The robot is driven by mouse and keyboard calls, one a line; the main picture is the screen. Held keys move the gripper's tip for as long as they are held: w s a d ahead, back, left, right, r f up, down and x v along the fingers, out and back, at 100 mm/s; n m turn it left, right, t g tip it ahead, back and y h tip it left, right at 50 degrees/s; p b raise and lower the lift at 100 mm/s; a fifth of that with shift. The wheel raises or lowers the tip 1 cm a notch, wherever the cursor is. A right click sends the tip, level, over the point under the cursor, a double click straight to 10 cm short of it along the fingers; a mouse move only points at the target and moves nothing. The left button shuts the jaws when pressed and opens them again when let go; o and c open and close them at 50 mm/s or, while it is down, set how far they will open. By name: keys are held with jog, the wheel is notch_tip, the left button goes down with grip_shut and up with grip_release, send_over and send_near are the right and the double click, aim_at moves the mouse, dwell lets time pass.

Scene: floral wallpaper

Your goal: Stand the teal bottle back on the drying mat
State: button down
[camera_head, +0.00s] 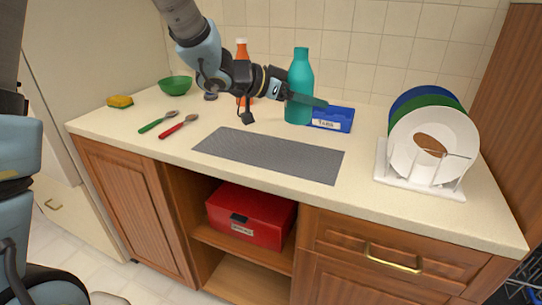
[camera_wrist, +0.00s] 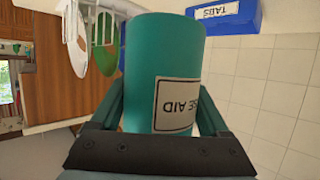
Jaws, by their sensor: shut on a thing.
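The teal bottle (camera_head: 299,86) is upright over the counter, behind the drying mat, in the head view. My gripper (camera_head: 303,98) reaches it from the left and is shut around its body. In the wrist view the bottle (camera_wrist: 165,70) fills the middle between my two fingers (camera_wrist: 163,105), with part of a white label showing. I cannot tell whether its base touches the counter. The grey drying mat (camera_head: 270,154) lies flat and bare at the front middle of the counter.
A blue TABS box (camera_head: 333,120) sits right beside the bottle. An orange bottle (camera_head: 242,51) stands behind my arm. A white rack (camera_head: 420,179) with plates is at right. Green spoon (camera_head: 157,122), red spoon (camera_head: 179,126), green bowl (camera_head: 175,85) and sponge (camera_head: 120,101) lie at left.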

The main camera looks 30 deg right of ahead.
notch_tip(320, 180, down, 10)
jog(key=shift+f+p, duration=0.1)
jog(key=shift+p, duration=0.2)
dwell(0.3)
jog(key=shift+f, duration=0.2)
grip_release()
jog(key=shift+r, duration=0.1)
jog(key=shift+r, duration=0.2)
jog(key=b+v, duration=0.1)
jog(key=v, duration=1.1)
jog(key=shift+f, duration=0.1)
